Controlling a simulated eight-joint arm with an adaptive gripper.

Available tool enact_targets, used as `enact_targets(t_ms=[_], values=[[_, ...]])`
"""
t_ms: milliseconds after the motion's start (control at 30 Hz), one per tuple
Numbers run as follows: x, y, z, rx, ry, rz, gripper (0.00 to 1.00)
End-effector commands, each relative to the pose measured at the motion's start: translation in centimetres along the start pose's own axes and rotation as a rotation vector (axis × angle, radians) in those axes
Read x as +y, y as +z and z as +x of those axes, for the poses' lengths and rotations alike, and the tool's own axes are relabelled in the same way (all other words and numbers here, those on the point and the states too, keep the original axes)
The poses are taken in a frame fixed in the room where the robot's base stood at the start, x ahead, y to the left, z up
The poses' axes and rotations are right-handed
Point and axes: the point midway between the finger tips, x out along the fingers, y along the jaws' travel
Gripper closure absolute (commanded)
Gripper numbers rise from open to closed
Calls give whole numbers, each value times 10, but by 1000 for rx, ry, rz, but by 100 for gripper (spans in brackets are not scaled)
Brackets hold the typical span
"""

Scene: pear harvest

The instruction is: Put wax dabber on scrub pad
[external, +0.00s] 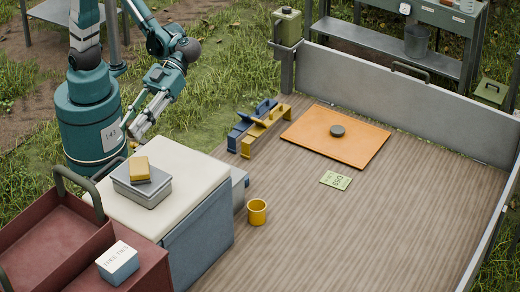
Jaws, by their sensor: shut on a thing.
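My gripper (138,130) is at the left, low beside my teal base and just past the back edge of the cream-topped chest. The scrub pad (140,164), a yellow block with a dark grey underside, lies on a grey lidded box (147,190) on the chest. My gripper is behind and slightly left of the pad, apart from it. The pad's top looks bare.
The cream-topped chest (195,187) stands beside a red open bin (50,245) and a white-and-blue box (118,263). A yellow cup (257,212), an orange board (315,146) with a dark disc (337,130), and blue and yellow clamps lie on the wooden deck, which has free room.

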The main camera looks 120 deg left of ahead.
Motion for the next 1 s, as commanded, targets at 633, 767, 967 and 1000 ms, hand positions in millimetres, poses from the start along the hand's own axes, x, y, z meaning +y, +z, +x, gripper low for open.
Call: enact_targets(t_ms=[633,767,967,1000], values=[[1,17,7,0,0,0,89],[2,32,14,0,0,0,89],[2,50,21,0,0,0,89],[2,52,22,0,0,0,89]])
